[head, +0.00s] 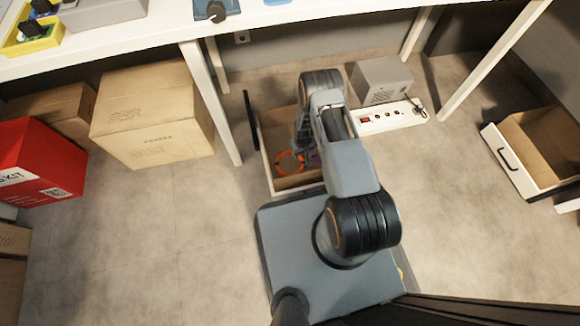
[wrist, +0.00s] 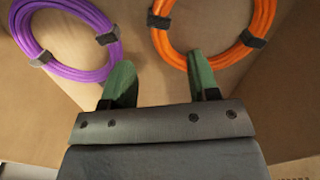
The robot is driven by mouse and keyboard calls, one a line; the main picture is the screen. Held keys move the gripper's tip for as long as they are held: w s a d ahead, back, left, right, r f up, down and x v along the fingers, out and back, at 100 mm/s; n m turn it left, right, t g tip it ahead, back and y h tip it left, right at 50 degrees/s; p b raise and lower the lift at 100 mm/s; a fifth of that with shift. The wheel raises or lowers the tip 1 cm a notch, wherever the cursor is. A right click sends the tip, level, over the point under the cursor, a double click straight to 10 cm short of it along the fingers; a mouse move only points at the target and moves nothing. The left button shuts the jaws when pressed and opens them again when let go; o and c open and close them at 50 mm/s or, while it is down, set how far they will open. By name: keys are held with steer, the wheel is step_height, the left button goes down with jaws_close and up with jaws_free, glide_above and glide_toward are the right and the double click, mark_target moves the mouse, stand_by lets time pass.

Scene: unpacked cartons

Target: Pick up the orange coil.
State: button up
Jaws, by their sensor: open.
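The orange coil (wrist: 178,50) is a ring of cable with dark ties, lying on the brown bottom of an open box. In the wrist view it is at the upper right, its left side near the tip of my right finger. In the head view the orange coil (head: 278,164) lies in the drawer-like box (head: 268,180) under the table. My gripper (wrist: 160,82) is open with green fingers, with nothing between them. The fingers point down into the box, between the orange coil and the purple coil (wrist: 70,75). In the head view my arm hides the gripper and much of the box.
A power strip (head: 392,117) and a grey box (head: 381,80) stand right of the drawer-like box. A table leg (head: 212,105) and a large carton (head: 153,125) are to its left. Another open drawer (head: 510,170) lies at far right. The floor between is clear.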

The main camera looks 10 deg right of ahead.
mark_target(301, 158)
steer(key=shift+f+b, duration=1.7)
steer(key=shift+f, duration=1.05)
steer(key=shift+c, duration=0.2)
jaws_close()
